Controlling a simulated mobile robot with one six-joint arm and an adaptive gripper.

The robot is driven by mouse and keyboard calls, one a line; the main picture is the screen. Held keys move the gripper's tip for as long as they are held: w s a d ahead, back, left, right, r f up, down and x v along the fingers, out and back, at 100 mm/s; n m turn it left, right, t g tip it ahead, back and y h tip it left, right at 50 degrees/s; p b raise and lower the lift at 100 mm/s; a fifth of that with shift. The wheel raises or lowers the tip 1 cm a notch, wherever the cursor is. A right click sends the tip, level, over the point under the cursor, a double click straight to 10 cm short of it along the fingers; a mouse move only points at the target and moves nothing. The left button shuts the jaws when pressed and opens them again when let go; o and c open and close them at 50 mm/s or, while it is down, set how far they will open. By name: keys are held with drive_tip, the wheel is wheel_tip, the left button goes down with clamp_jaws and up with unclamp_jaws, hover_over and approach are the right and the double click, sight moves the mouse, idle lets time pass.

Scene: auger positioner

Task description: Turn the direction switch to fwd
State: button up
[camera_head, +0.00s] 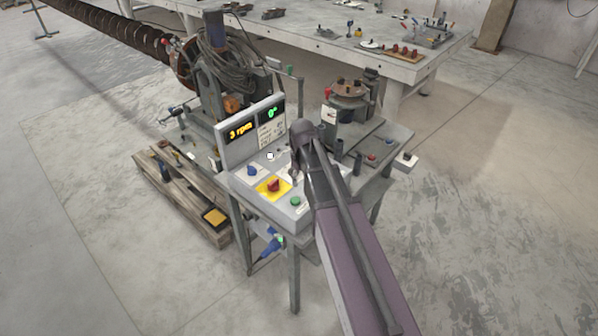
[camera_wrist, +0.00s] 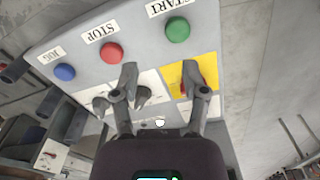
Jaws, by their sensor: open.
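The light grey control panel (camera_head: 240,150) stands on a bench in the head view. In the wrist view, my gripper (camera_wrist: 159,75) is open over the panel (camera_wrist: 140,50), with a finger on each side. Two dark grey pointed knobs sit by the left finger on white label plates: one at the left (camera_wrist: 100,105), one between the fingers (camera_wrist: 142,97). I cannot read their labels, so I cannot tell which is the direction switch or where it points. In the head view my gripper (camera_head: 296,172) covers that part of the panel. Contact cannot be told.
The panel carries a blue JOG button (camera_wrist: 65,72), a red STOP button (camera_wrist: 111,52) and a green START button (camera_wrist: 177,29). A red switch on a yellow plate (camera_head: 273,186) is close by. The displays read 3 rpm (camera_head: 240,131) and 0° (camera_head: 272,113).

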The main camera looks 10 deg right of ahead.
drive_tip(key=s+f+m+b, duration=0.1)
drive_tip(key=s+f+b, duration=0.2)
drive_tip(key=s, duration=0.5)
drive_tip(key=s+a+f+m+b, duration=0.1)
drive_tip(key=s+f+b, duration=0.3)
drive_tip(key=s, duration=0.4)
drive_tip(key=shift+s+f+m, duration=0.15)
drive_tip(key=shift+f+m, duration=0.1)
drive_tip(key=shift+m, duration=0.55)
drive_tip(key=shift+s, duration=0.1)
